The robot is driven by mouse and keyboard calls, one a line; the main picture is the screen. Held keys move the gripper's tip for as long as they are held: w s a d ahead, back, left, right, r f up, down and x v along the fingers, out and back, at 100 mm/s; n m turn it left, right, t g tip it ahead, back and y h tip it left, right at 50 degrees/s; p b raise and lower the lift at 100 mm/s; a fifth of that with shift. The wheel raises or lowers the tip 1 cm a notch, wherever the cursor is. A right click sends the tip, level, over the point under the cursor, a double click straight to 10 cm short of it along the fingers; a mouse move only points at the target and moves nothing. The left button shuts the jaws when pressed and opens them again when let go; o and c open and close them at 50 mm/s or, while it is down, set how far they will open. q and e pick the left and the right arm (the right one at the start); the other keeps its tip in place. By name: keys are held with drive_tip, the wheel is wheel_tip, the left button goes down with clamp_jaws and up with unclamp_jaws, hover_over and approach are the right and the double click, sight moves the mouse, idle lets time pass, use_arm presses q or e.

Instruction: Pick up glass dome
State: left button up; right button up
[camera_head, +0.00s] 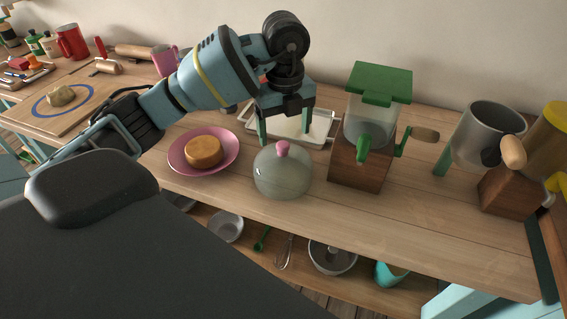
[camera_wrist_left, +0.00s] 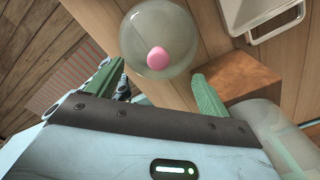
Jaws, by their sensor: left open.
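The glass dome (camera_head: 282,178) is clear with a pink knob and stands on the wooden counter, right of a pink plate (camera_head: 177,160) that holds a round brown cake (camera_head: 204,152). In the left wrist view the dome (camera_wrist_left: 150,25) shows from above, just beyond the fingers, with its knob between their lines. My left gripper (camera_head: 284,128) is open and empty, pointing down above and behind the dome in the head view; it also shows in the left wrist view (camera_wrist_left: 157,88). I see no contact with the dome. My right gripper is not in view.
A grinder with a green lid (camera_head: 378,88) and side crank stands close right of the dome. A white tray (camera_head: 318,132) lies behind. A metal grinder (camera_head: 490,130) stands farther right. Pans and utensils sit on the lower shelf (camera_head: 290,275). Counter in front of the green-lidded grinder is clear.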

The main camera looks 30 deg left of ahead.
sight(283, 144)
use_arm(q)
drive_tip(key=f, duration=0.5)
drive_tip(key=shift+a, duration=0.2)
